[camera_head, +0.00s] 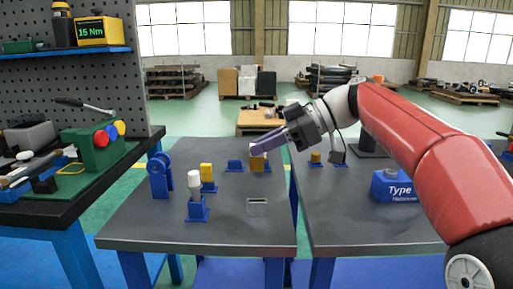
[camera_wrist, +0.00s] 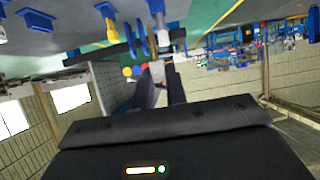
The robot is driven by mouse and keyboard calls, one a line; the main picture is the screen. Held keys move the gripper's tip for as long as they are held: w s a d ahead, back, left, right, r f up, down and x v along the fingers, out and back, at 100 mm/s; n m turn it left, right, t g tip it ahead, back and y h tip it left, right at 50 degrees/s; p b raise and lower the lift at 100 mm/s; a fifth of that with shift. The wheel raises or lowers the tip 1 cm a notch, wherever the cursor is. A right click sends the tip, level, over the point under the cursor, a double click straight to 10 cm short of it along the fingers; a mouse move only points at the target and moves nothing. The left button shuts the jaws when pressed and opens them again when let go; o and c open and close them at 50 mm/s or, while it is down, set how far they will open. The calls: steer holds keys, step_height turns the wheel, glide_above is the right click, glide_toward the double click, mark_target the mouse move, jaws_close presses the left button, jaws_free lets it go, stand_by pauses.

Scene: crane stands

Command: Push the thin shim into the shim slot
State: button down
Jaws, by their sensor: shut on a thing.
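My gripper (camera_head: 256,149) is at the far right part of the left table, close to a yellow block on a blue stand (camera_head: 258,163). Its fingers are shut on a small pale piece, which shows between the fingertips in the wrist view (camera_wrist: 158,72). I cannot tell for certain that this piece is the thin shim. A small grey block (camera_head: 257,207) with a dark top opening stands near the front right of the table; it looks like the shim slot. The slot's inside is too small to make out.
On the left table (camera_head: 150,232) are a white cylinder on a blue stand (camera_head: 196,205), a blue wheel-like bracket (camera_head: 160,175), a yellow block on a blue stand (camera_head: 207,175) and an empty blue stand (camera_head: 234,166). A blue box (camera_head: 393,186) is on the right table. The table's front left is clear.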

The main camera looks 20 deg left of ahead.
steer(key=shift+w+f, duration=0.1)
stand_by(0.3)
step_height(320, 180, down, 6)
steer(key=b, duration=0.6)
steer(key=shift+f+b, duration=2)
steer(key=shift+b, duration=0.1)
stand_by(0.4)
steer(key=c, duration=1.3)
jaws_free()
steer(key=shift+c, duration=0.2)
steer(key=shift+p+v, duration=0.85)
steer(key=shift+v, duration=1.6)
